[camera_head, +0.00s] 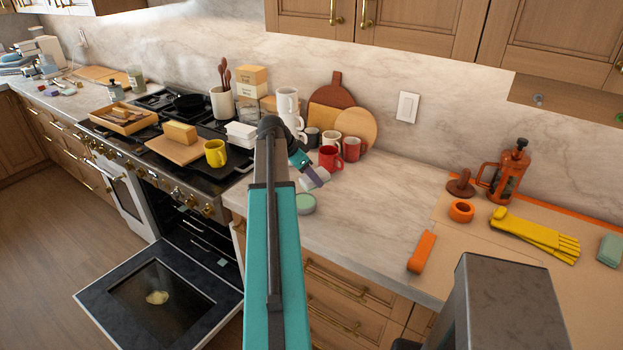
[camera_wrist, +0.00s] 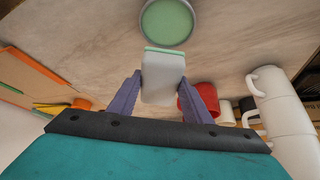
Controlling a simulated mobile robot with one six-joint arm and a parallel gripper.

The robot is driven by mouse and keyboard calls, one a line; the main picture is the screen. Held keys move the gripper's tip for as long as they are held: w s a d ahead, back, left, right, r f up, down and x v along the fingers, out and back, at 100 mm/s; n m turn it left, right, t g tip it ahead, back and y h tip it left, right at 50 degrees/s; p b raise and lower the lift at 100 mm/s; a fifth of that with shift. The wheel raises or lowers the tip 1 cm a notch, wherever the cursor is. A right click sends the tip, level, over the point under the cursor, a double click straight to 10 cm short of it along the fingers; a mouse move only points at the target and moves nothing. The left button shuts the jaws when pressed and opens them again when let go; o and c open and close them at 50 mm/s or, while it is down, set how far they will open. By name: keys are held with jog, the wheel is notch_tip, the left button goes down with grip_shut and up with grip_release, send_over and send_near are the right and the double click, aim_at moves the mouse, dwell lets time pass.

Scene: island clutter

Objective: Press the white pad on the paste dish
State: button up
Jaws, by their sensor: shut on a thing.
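The paste dish (camera_head: 306,204) is a small round pale dish with green paste in it. It stands on the marble counter near the front edge, just right of my arm. It also shows at the top of the wrist view (camera_wrist: 167,22). My gripper (camera_wrist: 162,88) has its two grey-purple fingers shut on the white pad (camera_wrist: 162,80), one on each side. The pad has a thin green edge at the end facing the dish. In the wrist view that end lies just below the dish's rim; I cannot tell whether they touch. In the head view my gripper (camera_head: 314,178) is just behind the dish.
Red mugs (camera_head: 330,158) and stacked white mugs (camera_head: 287,101) stand close behind my gripper. Round boards (camera_head: 356,126) lean on the wall. An orange block (camera_head: 421,252), yellow gloves (camera_head: 536,236) and a coffee press (camera_head: 508,174) are to the right. The counter right of the dish is clear.

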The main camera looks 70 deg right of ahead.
jog(key=shift+r, duration=0.75)
jog(key=w+a+n+t+h+b, duration=0.1)
jog(key=w+a+n+t+b, duration=0.15)
jog(key=w+a+n, duration=0.9)
jog(key=w+a+n+t+b, duration=0.15)
jog(key=w+a+t, duration=0.25)
jog(key=w+a, duration=1.6)
jog(key=w+a+n+t+y+b, duration=0.1)
jog(key=w+a+n, duration=0.3)
jog(key=a, duration=0.8)
jog(key=w+a+n+t+y+b, duration=0.1)
jog(key=w+a+n+y, duration=0.2)
jog(key=a, duration=1)
jog(key=w+a+n+t+y+b, duration=0.1)
jog(key=w+a+n, duration=0.5)
jog(key=a, duration=0.7)
jog(key=shift+w+r+t+y+b, duration=0.25)
jog(key=shift+w+t+y+b, duration=0.25)
jog(key=shift+w, duration=0.45)
